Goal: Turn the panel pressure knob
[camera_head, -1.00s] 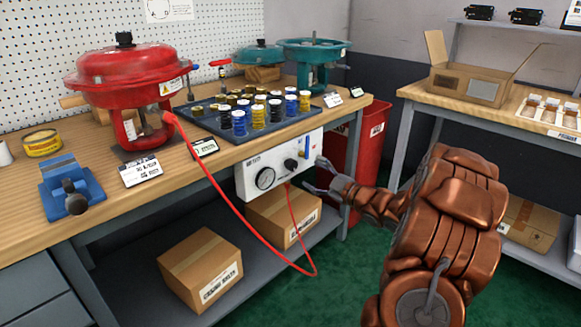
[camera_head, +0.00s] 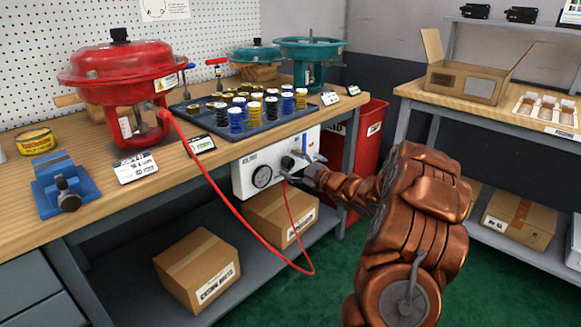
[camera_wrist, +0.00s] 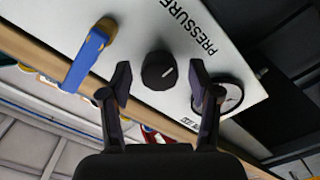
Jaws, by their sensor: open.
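The white panel (camera_head: 243,178) hangs under the front edge of the workbench. In the head view my gripper (camera_head: 297,172) is at the panel face, by the knob (camera_head: 287,162). A round gauge (camera_head: 262,176) sits left of the knob.
A blue lever (camera_wrist: 88,58) stands out from the panel on the other side of the knob from the gauge. A red hose (camera_head: 235,210) loops below the panel. A red bin (camera_head: 370,150) stands right of the bench, and a cardboard box (camera_head: 275,215) is on the shelf below.

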